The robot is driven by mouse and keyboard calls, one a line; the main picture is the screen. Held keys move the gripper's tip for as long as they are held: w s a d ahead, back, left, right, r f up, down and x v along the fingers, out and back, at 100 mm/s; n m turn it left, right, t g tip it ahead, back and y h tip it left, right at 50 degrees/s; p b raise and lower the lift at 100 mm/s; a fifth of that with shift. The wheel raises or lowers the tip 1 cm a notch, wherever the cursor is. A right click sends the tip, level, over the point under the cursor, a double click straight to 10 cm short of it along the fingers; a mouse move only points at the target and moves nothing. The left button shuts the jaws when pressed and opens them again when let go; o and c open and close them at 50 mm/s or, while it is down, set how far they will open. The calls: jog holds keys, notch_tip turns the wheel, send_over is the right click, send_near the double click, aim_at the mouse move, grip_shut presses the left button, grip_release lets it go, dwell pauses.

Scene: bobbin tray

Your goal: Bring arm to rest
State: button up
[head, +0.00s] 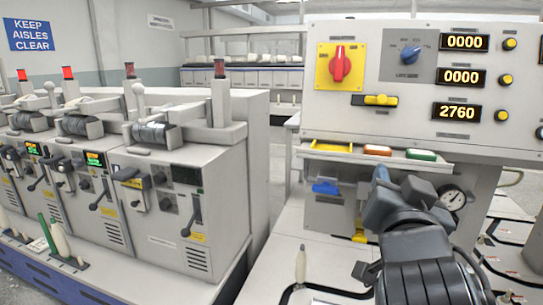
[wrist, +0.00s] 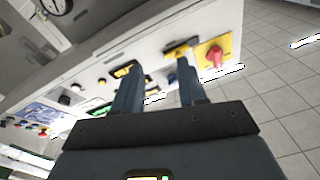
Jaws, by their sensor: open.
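My gripper (head: 398,178) is in front of the lower part of the grey control panel (head: 330,100), just below its ledge, with my dark arm reaching up from the bottom right. In the wrist view my gripper (wrist: 158,72) shows two blue-grey fingers spread apart with nothing between them. Behind them the panel runs slantwise, with its red knob (wrist: 213,57) on a yellow plate. The red knob also shows in the head view (head: 340,64). I cannot tell how far the fingertips are from the panel face.
A round gauge (head: 452,199) is right of my gripper, and a blue lever (head: 326,188) is left. Orange (head: 377,151) and green (head: 420,155) pieces lie along the ledge. A white bobbin (head: 301,264) stands on the worktop. Winding machines (head: 225,195) fill the left.

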jog(key=s+d+f+n+g+y+p, duration=0.1)
jog(key=s+f+n+y, duration=0.25)
jog(key=s+f, duration=0.55)
jog(key=s+d+f+n+y, duration=0.2)
jog(key=s+f+n, duration=0.2)
jog(key=s+f, duration=0.55)
jog(key=s+g+p, duration=0.1)
jog(key=s+g, duration=0.1)
jog(key=s, duration=2.2)
jog(key=shift+a+f+m, duration=0.25)
jog(key=shift+m, duration=0.2)
